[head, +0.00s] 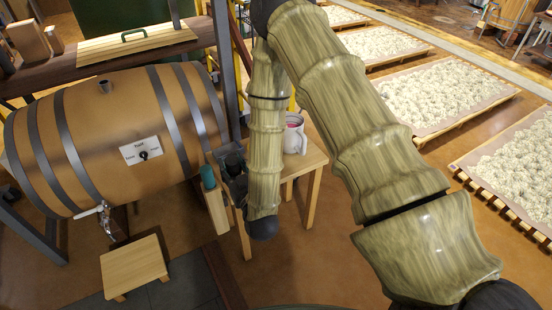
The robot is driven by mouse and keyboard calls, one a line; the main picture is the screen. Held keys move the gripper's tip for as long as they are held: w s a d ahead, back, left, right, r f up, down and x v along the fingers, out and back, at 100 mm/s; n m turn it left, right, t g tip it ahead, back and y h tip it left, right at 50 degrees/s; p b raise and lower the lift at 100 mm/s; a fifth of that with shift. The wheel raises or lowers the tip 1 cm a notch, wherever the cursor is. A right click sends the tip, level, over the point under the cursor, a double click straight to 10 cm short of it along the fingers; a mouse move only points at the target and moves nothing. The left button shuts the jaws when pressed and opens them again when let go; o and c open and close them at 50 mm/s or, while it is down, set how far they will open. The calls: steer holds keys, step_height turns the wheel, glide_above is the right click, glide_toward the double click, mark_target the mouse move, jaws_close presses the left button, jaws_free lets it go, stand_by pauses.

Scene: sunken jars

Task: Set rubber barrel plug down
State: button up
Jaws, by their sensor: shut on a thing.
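My gripper (226,170) is a small dark shape at the end of my arm, to the right of the barrel. It is shut on a teal, roughly cylindrical piece (208,177) that looks like the rubber barrel plug. The plug shows at the gripper's left side, in front of the barrel's right end and over the left edge of the small wooden table (313,160). The fingers are too small and dark to make out. I cannot tell whether the plug touches the table. The wooden barrel (110,130) lies on its side, with a dark round opening (104,85) on top.
A tap (104,215) juts from the barrel's lower front above a low wooden stool (134,265). Pallets of pale material (440,93) line the right.

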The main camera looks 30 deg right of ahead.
steer(key=w+d+f+m+h+b, duration=0.1)
steer(key=w+d+f+h+b, duration=0.1)
steer(key=w+b, duration=0.4)
steer(key=w+d+f+m+h+b, duration=0.2)
steer(key=w+f+b, duration=0.2)
steer(key=b, duration=1.2)
steer(key=shift+w+d+f+g, duration=0.15)
steer(key=shift+w+f+g, duration=0.15)
steer(key=shift+w, duration=0.7)
steer(key=shift+f+b, duration=1.55)
steer(key=shift+f, duration=3.35)
steer(key=shift+f, duration=0.1)
steer(key=o, duration=1)
steer(key=shift+o, duration=0.2)
